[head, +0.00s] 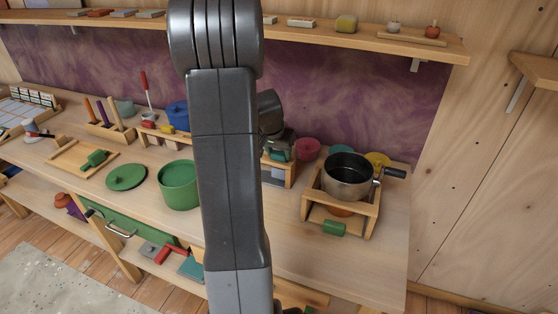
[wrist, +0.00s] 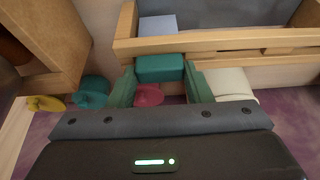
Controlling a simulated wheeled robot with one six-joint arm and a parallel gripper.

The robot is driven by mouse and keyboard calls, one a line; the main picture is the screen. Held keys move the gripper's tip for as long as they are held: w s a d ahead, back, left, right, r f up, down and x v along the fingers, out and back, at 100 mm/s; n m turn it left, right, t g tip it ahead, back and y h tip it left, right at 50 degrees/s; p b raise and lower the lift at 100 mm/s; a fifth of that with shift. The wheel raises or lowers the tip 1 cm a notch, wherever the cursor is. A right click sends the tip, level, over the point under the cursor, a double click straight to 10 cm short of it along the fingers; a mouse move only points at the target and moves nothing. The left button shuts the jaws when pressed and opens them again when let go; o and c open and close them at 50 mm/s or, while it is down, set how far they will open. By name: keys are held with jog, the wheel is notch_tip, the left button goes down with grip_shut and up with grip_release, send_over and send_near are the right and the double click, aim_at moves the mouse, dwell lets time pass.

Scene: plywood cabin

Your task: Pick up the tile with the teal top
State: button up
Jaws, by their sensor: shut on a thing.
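The tile with the teal top (wrist: 160,68) sits between the two green fingers of my gripper (wrist: 160,88) in the wrist view. My gripper is shut on it, beside the edge of a wooden rack (wrist: 220,42). In the head view my gripper (head: 279,150) is partly hidden behind my arm, over the small wooden rack (head: 291,175). The tile cannot be told clearly from the fingers there.
A grey pot (head: 347,178) stands on a wooden stand to the right. Pink (head: 307,149), teal (head: 339,149) and yellow (head: 377,161) round things stand near the wall. A green pot (head: 178,186) is left of my arm. A shelf (head: 455,49) runs above.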

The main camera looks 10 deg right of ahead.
notch_tip(320, 180, up, 10)
jog(key=shift+r+b, duration=0.1)
jog(key=shift+b, duration=0.25)
jog(key=shift+r+p, duration=0.35)
jog(key=shift+r, duration=0.05)
jog(key=shift+s+f, duration=0.1)
dwell(0.4)
